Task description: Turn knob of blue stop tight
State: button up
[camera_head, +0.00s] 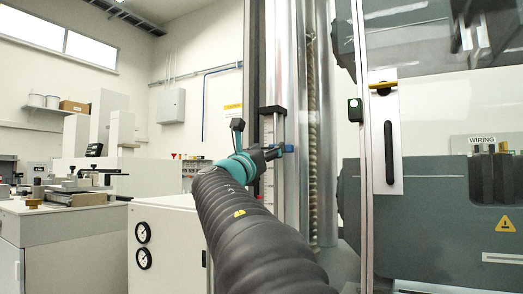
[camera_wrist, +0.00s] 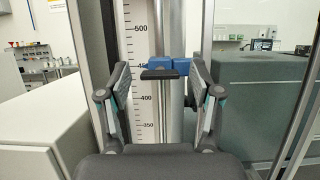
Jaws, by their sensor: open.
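The blue stop (camera_wrist: 196,66) sits on the upright column beside the printed scale (camera_wrist: 143,100), near the 450 mark. A flat black piece (camera_wrist: 159,75) shows at its front left; I cannot tell whether this is its knob. My gripper (camera_wrist: 159,71) is open and empty, with one finger on each side of the black piece. I cannot tell whether either finger touches the stop.
A dark clamp-like part (camera_head: 272,110) is on the column above the gripper. A clear door with a black handle (camera_head: 389,152) stands to the right. A white cabinet with gauges (camera_head: 165,245) is at the left, below the arm.

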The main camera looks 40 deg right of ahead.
jog(key=c, duration=1.2)
jog(key=shift+o, duration=0.2)
jog(key=shift+m, duration=0.5)
jog(key=m+g, duration=0.2)
jog(key=m, duration=0.1)
jog(key=m+g, duration=0.2)
jog(key=m, duration=0.2)
jog(key=m+g, duration=0.1)
jog(key=m, duration=0.3)
jog(key=shift+w+a+r+g, duration=0.1)
jog(key=shift+w+r+g, duration=0.1)
jog(key=shift+g, duration=0.2)
jog(key=shift+r+m+g+y+p, duration=0.1)
jog(key=shift+m+g+y+p, duration=0.5)
jog(key=shift+m, duration=1.15)
jog(key=shift+f+m+g+y+p, duration=0.1)
jog(key=shift+m+g+y+p, duration=0.25)
jog(key=shift+m+p, duration=0.95)
jog(key=shift+r+m+g+y+p, duration=0.1)
jog(key=shift+m+g+y+p, duration=0.35)
jog(key=shift+m, duration=1.7)
